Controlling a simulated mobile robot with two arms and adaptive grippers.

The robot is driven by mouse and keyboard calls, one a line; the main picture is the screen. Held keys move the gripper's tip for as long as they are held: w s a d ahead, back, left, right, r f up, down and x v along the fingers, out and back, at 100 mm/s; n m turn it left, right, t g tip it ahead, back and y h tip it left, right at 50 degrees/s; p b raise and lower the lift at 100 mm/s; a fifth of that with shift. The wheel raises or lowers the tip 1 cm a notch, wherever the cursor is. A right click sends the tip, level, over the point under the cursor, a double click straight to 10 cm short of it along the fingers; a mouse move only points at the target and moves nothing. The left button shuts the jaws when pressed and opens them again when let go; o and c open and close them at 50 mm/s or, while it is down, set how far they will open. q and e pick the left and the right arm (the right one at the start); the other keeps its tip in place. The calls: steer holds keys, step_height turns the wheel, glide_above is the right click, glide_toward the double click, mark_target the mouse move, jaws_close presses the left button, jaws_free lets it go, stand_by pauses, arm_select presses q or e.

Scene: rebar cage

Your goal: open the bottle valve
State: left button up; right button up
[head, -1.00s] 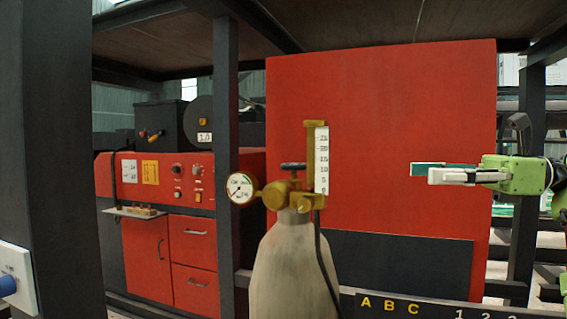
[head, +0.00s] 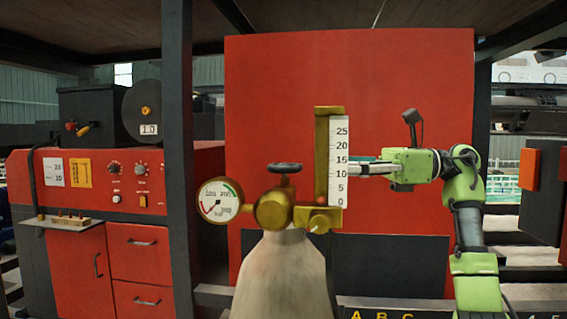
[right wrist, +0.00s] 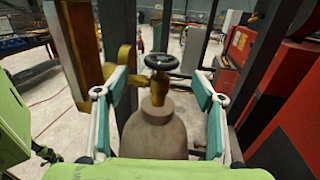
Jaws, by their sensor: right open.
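The gas bottle (head: 280,280) stands upright, pale and worn, with a brass valve body on top. Its dark round valve handwheel (head: 284,168) sits above the brass. The handwheel also shows in the right wrist view (right wrist: 161,62), in the gap between my fingers and beyond their tips. My right gripper (head: 357,168) comes in from the right at about handwheel height. Its fingertips are partly hidden behind the scale tube in the head view. In the right wrist view, the gripper (right wrist: 160,80) is open and empty, its fingers apart on either side. My left gripper is not in view.
A round pressure gauge (head: 219,200) sticks out left of the valve. A brass flow tube with a white scale (head: 339,160) rises between handwheel and right gripper. A dark post (head: 177,150) stands left, with a red control cabinet (head: 125,180) behind. A red panel (head: 270,90) backs the bottle.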

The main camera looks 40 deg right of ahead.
mark_target(284, 165)
steer(key=p+x, duration=0.2)
steer(key=x, duration=0.6)
steer(key=shift+w, duration=0.3)
steer(key=shift+w+a, duration=0.15)
steer(key=shift+a, duration=0.15)
steer(key=shift+w+a, duration=0.1)
steer(key=shift+w, duration=0.05)
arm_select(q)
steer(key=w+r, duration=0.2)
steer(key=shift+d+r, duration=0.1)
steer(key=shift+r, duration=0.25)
arm_select(e)
steer(key=c, duration=1.1)
